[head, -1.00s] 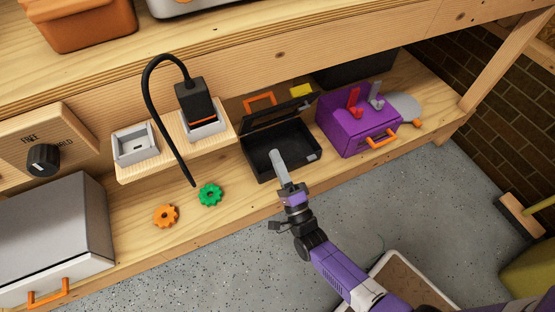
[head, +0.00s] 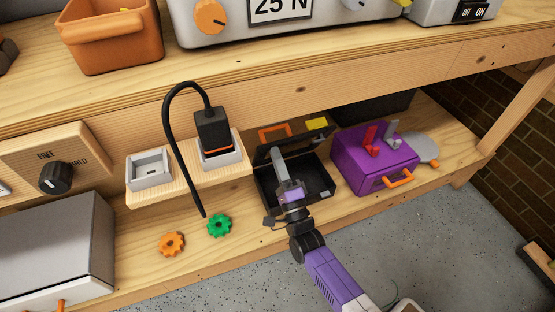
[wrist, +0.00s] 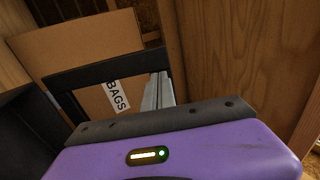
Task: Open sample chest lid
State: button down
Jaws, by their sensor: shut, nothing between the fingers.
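The sample chest appears to be the black open-topped box (head: 318,192) on the lower shelf. Its black lid (head: 312,134) is raised at the back edge and stands steeply tilted. My gripper (head: 277,157) is over the chest, with its pale fingers together and empty, tips close to the lid. I cannot tell whether they touch it. In the wrist view the fingers (wrist: 157,92) show beside the lid's dark frame (wrist: 98,68). The gripper hides part of the chest's inside.
A purple box (head: 360,165) with an orange handle stands right of the chest. A socket block with a black plug (head: 212,130) and looping cable is on the left. Green (head: 219,225) and orange (head: 172,243) gears lie in front. A cardboard box (wrist: 75,50) is behind the lid.

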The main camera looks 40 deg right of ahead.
aim_at(272, 143)
jog(key=shift+r, duration=0.1)
jog(key=shift+g, duration=0.5)
jog(key=shift+p+x, duration=0.95)
jog(key=shift+x, duration=1.1)
jog(key=shift+s+r, duration=0.1)
jog(key=shift+r, duration=0.1)
